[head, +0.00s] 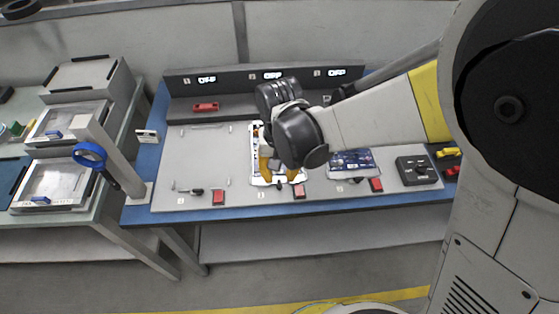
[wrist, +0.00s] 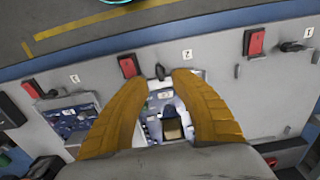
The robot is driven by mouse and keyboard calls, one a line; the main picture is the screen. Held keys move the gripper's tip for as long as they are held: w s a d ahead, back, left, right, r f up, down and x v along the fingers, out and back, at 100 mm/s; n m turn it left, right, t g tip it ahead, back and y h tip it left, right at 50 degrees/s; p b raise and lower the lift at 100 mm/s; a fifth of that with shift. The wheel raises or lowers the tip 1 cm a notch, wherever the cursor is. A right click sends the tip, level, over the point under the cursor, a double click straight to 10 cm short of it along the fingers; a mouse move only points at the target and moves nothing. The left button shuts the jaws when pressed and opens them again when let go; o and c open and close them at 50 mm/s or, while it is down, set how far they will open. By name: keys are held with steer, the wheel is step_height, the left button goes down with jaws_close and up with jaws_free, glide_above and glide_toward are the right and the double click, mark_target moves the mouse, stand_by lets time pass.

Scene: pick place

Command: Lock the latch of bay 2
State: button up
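The bay 2 latch (wrist: 160,72) is a small black knob at the front edge of bay 2, beside the number 2 label (wrist: 187,55). It shows small in the head view (head: 281,187). In the wrist view its handle looks lined up toward the board, but its exact turn is hard to tell. A white-edged board (head: 255,142) lies in bay 2, partly hidden by my arm. My gripper (wrist: 160,80) is open over the board's front end, with its yellow fingertips to either side of the latch. Contact cannot be told. In the head view my gripper (head: 281,174) points down.
A red block (wrist: 130,66) sits close beside the latch. Bay 1 is empty, with its black latch (head: 196,191) turned sideways. Bay 3 holds a blue board (head: 352,160). A black control box (head: 418,169) stands at right. The displays (head: 272,75) behind read OFF.

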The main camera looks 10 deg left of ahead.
mark_target(280, 184)
step_height(280, 184, up, 8)
steer(key=shift+r, duration=0.1)
stand_by(0.4)
